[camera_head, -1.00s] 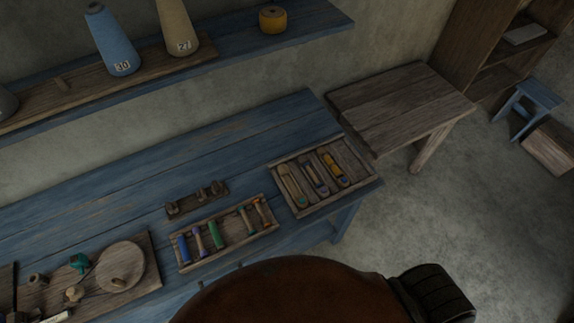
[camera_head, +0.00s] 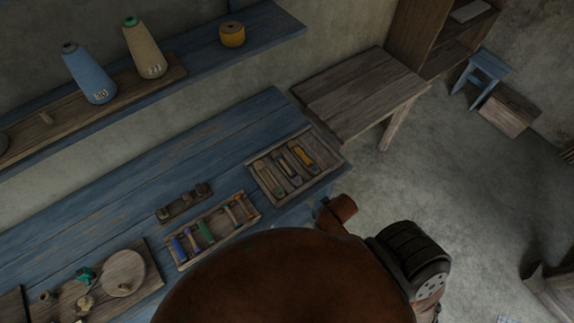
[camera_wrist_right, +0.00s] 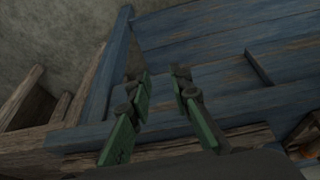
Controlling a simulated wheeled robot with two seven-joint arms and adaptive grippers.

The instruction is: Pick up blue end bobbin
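The blue bobbin (camera_head: 178,247) lies at the left end of a row of bobbins in a wooden tray (camera_head: 206,214) on the blue bench, in the head view. Purple, green and other bobbins lie beside it. My own brown arm covers the area just in front of the tray. My right gripper (camera_wrist_right: 161,92) shows in the right wrist view, its two green fingers apart with nothing between them. It faces blue and brown boards; no blue bobbin can be made out there. The right gripper's fingers are hidden in the head view. My left gripper is in no view.
A second tray (camera_head: 253,168) with shuttles lies to the right on the bench (camera_head: 125,190). A small wooden rack (camera_head: 183,203) stands behind the bobbin tray. A round wooden disc (camera_head: 122,273) is at left. Cones stand on the shelf above. The back of the bench is clear.

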